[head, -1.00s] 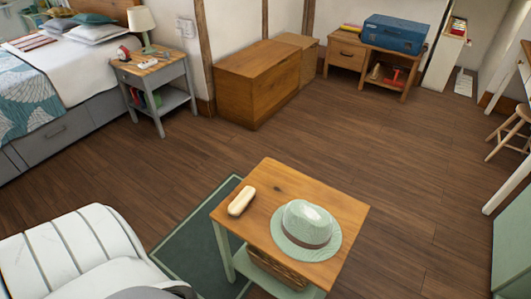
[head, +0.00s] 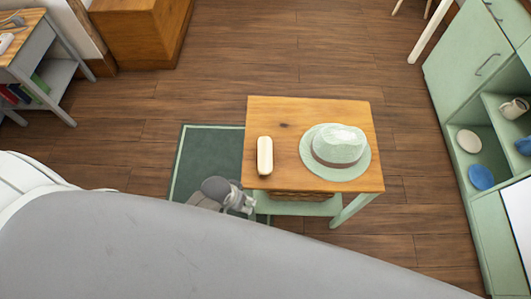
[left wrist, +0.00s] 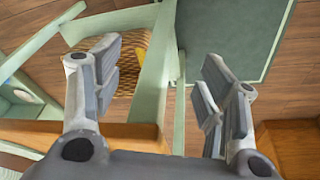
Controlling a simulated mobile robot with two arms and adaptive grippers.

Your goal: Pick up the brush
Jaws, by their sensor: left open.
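A cream oblong object (head: 264,155), which looks like the brush, lies on the left part of a small wooden-topped table (head: 285,108), its long side pointing away from me. My left gripper (head: 243,201) is low at the table's near left corner, just short of the brush and apart from it. In the left wrist view my left gripper (left wrist: 160,68) is open, with nothing between its fingers. That view faces the table's pale green frame (left wrist: 150,75) and a wicker basket (left wrist: 122,65); the brush does not show there. My right gripper is not in view.
A pale green hat (head: 336,148) sits right of the brush on the same table. A dark green rug (head: 200,165) lies left of the table. A green cabinet (head: 455,95) stands at the right. Wooden floor is clear behind the table.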

